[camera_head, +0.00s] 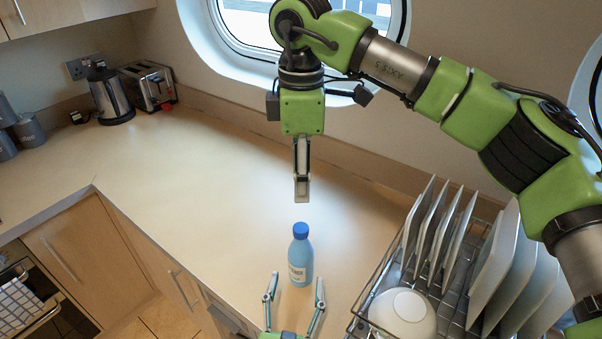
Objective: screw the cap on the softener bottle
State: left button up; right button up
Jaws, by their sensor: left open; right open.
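The softener bottle (300,262) is light blue with a pale label and stands upright on the counter. A darker blue cap (300,230) sits on top of its neck; whether it is tight cannot be seen. My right gripper (302,190) hangs pointing down above the cap, with a clear gap between them. It is seen edge-on, open, with nothing visible in it. My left gripper (295,282) comes in from the bottom edge, its two fingers spread wide. The fingertips are near the lower part of the bottle, one on either side in the picture, and hold nothing.
A dish rack (362,312) with several upright plates (497,265) and a white bowl (402,314) stands close to the right of the bottle. A kettle (110,97) and a toaster (149,86) are far back left. The counter (190,190) left of the bottle is clear.

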pick_arm(q)
jog(key=s, duration=0.4)
jog(key=s+a, duration=0.1)
jog(key=s, duration=0.1)
jog(key=shift+r, duration=0.1)
